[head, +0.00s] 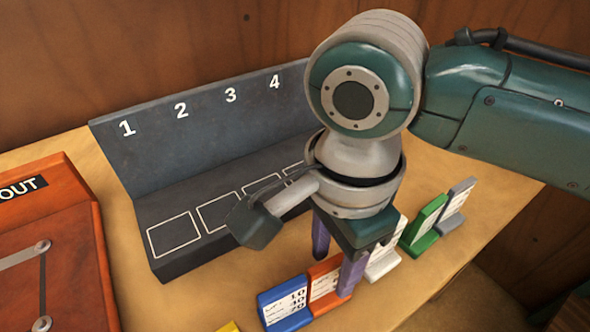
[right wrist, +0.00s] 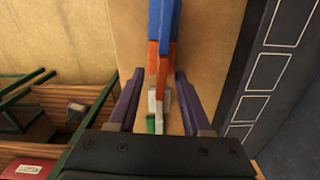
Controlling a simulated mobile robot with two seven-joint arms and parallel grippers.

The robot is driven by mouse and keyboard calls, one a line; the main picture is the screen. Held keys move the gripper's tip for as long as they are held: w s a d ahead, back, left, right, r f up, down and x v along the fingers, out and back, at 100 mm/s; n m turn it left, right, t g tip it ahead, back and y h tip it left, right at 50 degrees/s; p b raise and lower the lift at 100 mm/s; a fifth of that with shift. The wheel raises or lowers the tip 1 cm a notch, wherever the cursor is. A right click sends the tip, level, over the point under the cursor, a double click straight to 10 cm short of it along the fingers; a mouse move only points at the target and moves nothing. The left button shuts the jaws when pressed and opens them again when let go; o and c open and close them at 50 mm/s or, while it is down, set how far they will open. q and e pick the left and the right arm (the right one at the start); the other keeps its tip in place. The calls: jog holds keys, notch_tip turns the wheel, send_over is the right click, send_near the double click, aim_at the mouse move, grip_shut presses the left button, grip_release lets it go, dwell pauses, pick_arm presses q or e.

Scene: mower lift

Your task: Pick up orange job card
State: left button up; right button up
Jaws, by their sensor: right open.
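The orange job card (head: 320,292) stands upright on the table in a row of cards, between a blue card (head: 286,304) and a white card (head: 385,262). My right gripper (head: 336,262) is open over the row, one purple finger in front of the orange card's right side. In the right wrist view the orange card (right wrist: 153,62) shows edge-on between the open fingers (right wrist: 159,76), with visible gaps on both sides. Part of the card's face is hidden by the finger in the head view. My left gripper is not in view.
A dark rack (head: 190,155) numbered 1 to 4 with white outlined slots stands behind the row. Green (head: 422,226) and grey (head: 456,206) cards stand further right. A yellow piece (head: 229,327) shows at the bottom edge. A red-orange board (head: 60,250) marked OUT lies left.

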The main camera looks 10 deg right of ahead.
aim_at(328, 277)
notch_tip(328, 277, down, 4)
jog(key=shift+a+r+b, duration=0.1)
jog(key=shift+b, duration=0.3)
grip_shut()
dwell(0.3)
